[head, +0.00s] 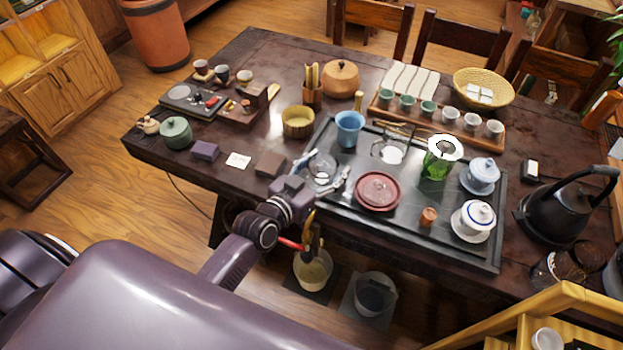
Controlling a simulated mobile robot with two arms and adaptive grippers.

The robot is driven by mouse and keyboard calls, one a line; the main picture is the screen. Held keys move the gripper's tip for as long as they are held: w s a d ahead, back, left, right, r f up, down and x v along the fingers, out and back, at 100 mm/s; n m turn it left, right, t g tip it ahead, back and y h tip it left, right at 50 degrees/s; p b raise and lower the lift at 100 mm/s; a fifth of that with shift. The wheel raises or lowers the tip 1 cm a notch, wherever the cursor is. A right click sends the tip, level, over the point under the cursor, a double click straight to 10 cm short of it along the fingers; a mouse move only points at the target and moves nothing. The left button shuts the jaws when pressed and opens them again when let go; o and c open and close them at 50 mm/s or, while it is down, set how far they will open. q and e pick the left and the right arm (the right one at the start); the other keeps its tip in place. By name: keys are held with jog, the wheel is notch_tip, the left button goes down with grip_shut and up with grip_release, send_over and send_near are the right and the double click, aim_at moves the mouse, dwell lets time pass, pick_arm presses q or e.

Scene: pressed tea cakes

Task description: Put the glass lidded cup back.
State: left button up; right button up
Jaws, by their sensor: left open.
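A small clear glass vessel (321,165), which looks like the glass lidded cup, stands at the left end of the dark tea tray (455,248). Its lid is hard to make out. My left gripper (323,171) is open at the tray's front left, with its fingers on either side of the glass. I cannot tell whether they touch it. My right gripper is not in view.
A black kettle (553,212) stands at the table's right.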

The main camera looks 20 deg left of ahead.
aim_at(314, 178)
pick_arm(q)
jog(key=v, duration=0.8)
jog(key=shift+s, duration=0.1)
dwell(0.3)
